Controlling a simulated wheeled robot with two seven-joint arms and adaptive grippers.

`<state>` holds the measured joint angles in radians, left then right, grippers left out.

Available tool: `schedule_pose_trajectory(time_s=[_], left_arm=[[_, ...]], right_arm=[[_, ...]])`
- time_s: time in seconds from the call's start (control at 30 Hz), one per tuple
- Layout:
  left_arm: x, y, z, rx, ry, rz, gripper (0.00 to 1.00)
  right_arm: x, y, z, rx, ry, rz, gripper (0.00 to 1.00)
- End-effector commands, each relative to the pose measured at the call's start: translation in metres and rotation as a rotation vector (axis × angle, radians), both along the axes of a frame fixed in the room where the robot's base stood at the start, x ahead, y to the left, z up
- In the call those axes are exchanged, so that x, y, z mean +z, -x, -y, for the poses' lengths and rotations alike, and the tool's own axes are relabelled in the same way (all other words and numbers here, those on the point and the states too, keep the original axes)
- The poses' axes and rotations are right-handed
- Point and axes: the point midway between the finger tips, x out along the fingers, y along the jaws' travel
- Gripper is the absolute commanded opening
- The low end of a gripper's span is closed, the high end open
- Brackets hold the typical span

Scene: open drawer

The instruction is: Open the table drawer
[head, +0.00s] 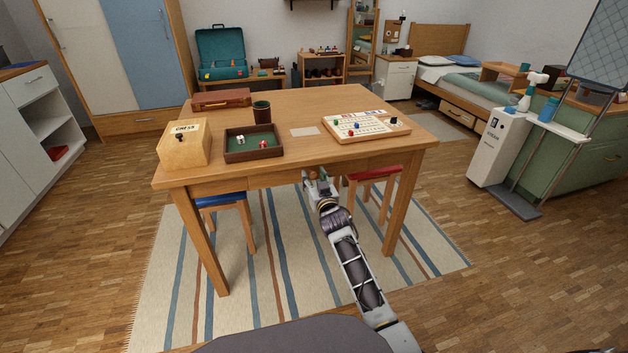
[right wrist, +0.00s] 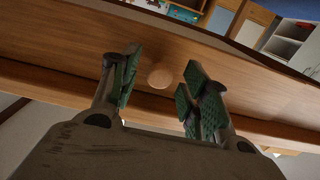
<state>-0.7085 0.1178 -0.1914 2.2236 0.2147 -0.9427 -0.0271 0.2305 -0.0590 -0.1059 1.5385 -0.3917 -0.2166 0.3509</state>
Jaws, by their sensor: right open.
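The wooden table (head: 228,107) stands in the middle of the head view. Its front apron, with the drawer front (head: 285,177), faces me. In the right wrist view a round wooden knob (right wrist: 160,76) sits on the wooden drawer front (right wrist: 225,82), which looks shut. My right gripper (head: 316,176) is at the table's front, just under the top edge. In the right wrist view my right gripper (right wrist: 158,92) is open, its green-padded fingers on either side of the knob, with gaps visible. The knob is hidden in the head view. My left gripper is not in view.
On the table are a wooden chess box (head: 185,146), a dice tray (head: 253,154), a dark cup (head: 261,111), a brown case (head: 221,99) and a game board (head: 365,138). A blue stool (head: 222,200) and a red stool (head: 374,173) stand under the table.

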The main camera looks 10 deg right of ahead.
Motion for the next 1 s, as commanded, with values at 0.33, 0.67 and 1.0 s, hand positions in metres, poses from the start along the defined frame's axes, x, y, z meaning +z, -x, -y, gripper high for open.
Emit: schedule_pose_trajectory(time_s=[0.33, 0.67, 1.0], left_arm=[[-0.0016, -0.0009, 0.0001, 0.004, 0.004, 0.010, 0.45], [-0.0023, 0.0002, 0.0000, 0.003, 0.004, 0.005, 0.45], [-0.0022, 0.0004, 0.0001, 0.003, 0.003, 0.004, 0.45]], right_arm=[[0.0002, -0.0036, 0.0000, 0.000, 0.001, 0.000, 0.46], [0.0002, -0.0035, 0.0001, 0.000, 0.001, 0.000, 0.16], [0.0001, -0.0035, 0.0000, 0.000, 0.001, 0.000, 0.00]])
